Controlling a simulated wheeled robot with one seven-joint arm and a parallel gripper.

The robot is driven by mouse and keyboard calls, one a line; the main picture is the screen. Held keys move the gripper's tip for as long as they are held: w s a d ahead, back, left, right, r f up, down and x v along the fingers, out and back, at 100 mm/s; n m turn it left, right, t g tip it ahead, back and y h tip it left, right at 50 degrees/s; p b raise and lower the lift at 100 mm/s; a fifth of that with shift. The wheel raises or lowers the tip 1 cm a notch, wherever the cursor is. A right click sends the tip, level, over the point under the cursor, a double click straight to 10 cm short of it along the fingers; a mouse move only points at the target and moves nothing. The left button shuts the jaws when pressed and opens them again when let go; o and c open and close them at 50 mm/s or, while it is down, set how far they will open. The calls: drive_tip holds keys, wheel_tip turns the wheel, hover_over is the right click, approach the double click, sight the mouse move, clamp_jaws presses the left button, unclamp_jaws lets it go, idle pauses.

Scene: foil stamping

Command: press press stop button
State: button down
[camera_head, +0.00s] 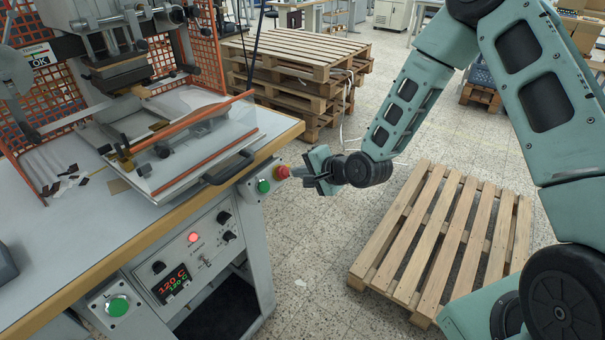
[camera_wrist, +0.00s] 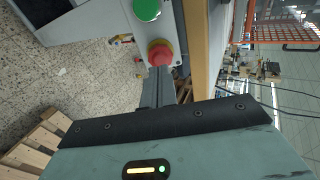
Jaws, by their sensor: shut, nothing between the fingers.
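The red stop button (camera_head: 282,172) sits on a small grey box at the front right corner of the press (camera_head: 150,130). A green button (camera_head: 263,186) is beside it on the same box. My gripper (camera_head: 294,172) is shut and empty, its fingertips right at the red button from the right. In the wrist view the red button (camera_wrist: 160,54) has a yellow collar, with the green button (camera_wrist: 147,9) above it. The closed fingers (camera_wrist: 158,80) point at the red button and overlap its lower edge. I cannot tell whether they touch it or whether it is pressed in.
A control panel with a red lamp and a display (camera_head: 172,282) is on the press table's front. Another green button (camera_head: 117,305) is at lower left. A wooden pallet (camera_head: 445,240) lies on the floor below my arm. Stacked pallets (camera_head: 300,80) stand behind.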

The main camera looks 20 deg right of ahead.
drive_tip(key=b+v, duration=0.1)
drive_tip(key=v, duration=0.8)
drive_tip(key=shift+s+d+r, duration=0.2)
drive_tip(key=shift+s+r, duration=0.05)
drive_tip(key=shift+a, duration=0.1)
drive_tip(key=s+a+r+n+g+h, duration=0.2)
drive_tip(key=s+n, duration=0.4)
drive_tip(key=s, duration=0.3)
drive_tip(key=s+a+r+n+g+h, duration=0.2)
drive_tip(key=s+a+r+n+g, duration=0.2)
drive_tip(key=s, duration=0.5)
drive_tip(key=s+a+r+n+g+h, duration=0.1)
drive_tip(key=s+a+r+n+g, duration=0.2)
drive_tip(key=s+n, duration=0.6)
drive_tip(key=shift+s+g+h, duration=0.35)
drive_tip(key=shift+g+h, duration=0.05)
drive_tip(key=shift+g, duration=0.2)
